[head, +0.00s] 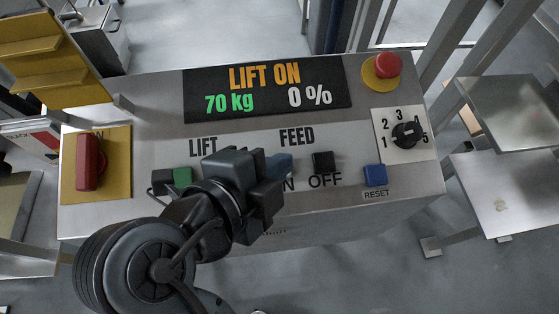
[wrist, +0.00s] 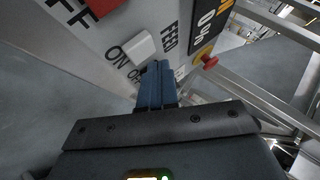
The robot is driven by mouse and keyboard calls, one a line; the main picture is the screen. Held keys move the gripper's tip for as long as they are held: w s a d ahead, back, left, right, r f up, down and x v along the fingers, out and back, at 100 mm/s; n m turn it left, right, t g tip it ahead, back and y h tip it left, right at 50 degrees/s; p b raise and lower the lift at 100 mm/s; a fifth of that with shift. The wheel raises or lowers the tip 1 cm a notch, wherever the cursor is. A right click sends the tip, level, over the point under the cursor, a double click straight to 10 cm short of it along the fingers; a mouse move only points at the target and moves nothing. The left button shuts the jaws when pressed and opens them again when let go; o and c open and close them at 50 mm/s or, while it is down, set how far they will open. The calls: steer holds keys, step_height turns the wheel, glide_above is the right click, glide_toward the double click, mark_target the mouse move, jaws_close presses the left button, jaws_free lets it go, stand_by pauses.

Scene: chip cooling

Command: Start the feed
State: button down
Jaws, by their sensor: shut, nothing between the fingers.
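The control panel (head: 340,190) has a FEED group with an ON and an OFF button. The white FEED ON button (wrist: 140,47) shows in the wrist view just beyond my fingertips; in the head view my gripper hides it. The black FEED OFF button (head: 323,162) is right of my gripper in the head view; my fingers appear to cover it in the wrist view. My gripper (head: 280,163) is shut and empty, its blue fingers (wrist: 155,70) together close to the panel. Whether they touch it, I cannot tell. The display (head: 267,88) reads LIFT ON, 70 kg, 0 %.
A green LIFT button (head: 182,177) and a red LIFT OFF button (wrist: 103,5) lie left of the FEED group. A blue RESET button (head: 375,175), a dial (head: 407,134) and a red mushroom button (head: 388,65) are at right. A red switch (head: 88,162) is at far left.

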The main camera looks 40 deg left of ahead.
steer(key=shift+a+f, duration=0.1)
steer(key=shift+f, duration=0.25)
steer(key=shift+w+a+f+b, duration=0.1)
steer(key=shift+w+f+b, duration=0.05)
steer(key=shift+f+b, duration=0.35)
stand_by(0.7)
stand_by(0.4)
steer(key=shift+s+d+r+p, duration=0.1)
steer(key=shift+r+p, duration=0.35)
steer(key=shift+s+d+r+p, duration=0.1)
steer(key=shift+r+p, duration=0.35)
steer(key=r+p, duration=0.2)
steer(key=r, duration=0.1)
steer(key=s+d+r+p, duration=0.1)
steer(key=p, duration=0.1)
steer(key=shift+d+r, duration=0.1)
steer(key=shift+r, duration=0.3)
stand_by(0.4)
